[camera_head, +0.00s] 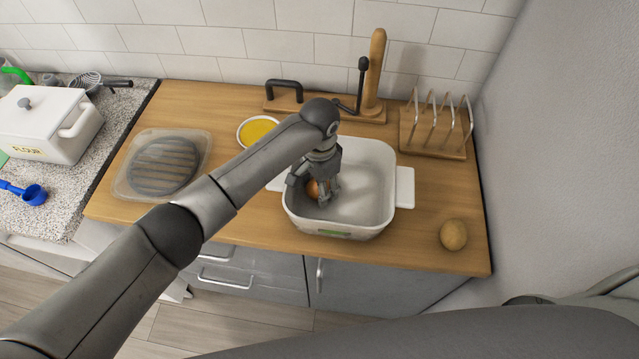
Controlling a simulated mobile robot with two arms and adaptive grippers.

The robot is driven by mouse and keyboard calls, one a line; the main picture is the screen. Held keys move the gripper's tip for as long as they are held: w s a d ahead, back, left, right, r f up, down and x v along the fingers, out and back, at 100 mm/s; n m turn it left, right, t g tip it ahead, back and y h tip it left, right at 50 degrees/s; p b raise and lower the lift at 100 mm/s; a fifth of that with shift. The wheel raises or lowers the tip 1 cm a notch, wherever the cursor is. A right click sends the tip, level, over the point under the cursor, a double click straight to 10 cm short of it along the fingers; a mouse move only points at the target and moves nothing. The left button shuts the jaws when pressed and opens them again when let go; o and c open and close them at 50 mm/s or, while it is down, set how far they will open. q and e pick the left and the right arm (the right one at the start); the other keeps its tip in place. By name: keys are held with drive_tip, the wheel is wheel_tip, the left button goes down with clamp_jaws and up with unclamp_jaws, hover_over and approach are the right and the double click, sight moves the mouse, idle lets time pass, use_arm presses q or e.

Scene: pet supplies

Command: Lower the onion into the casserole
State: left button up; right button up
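The casserole (368,218) is a white, open dish with a handle at each side and a small green label on its front. It stands on the wooden worktop. My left gripper (320,194) points down inside its left part, with the fingers closed around the orange-brown onion (313,188). The onion is below the rim level and partly hidden by the fingers. I cannot tell whether it touches the casserole floor. My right gripper is not in view.
A potato-like item (453,235) lies right of the casserole, with a wooden rack (434,146) behind it. A yellow-filled bowl (246,142) and a lidded container (143,190) stand left. A wooden stand (377,70) is behind. A white flour box (38,140) is far left.

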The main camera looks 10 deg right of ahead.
use_arm(q)
drive_tip(key=shift+f, duration=0.2)
drive_tip(key=o, duration=1.2)
drive_tip(key=shift+c, duration=0.2)
drive_tip(key=shift+r, duration=0.1)
wheel_tip(320, 180, up, 12)
drive_tip(key=shift+f, duration=0.1)
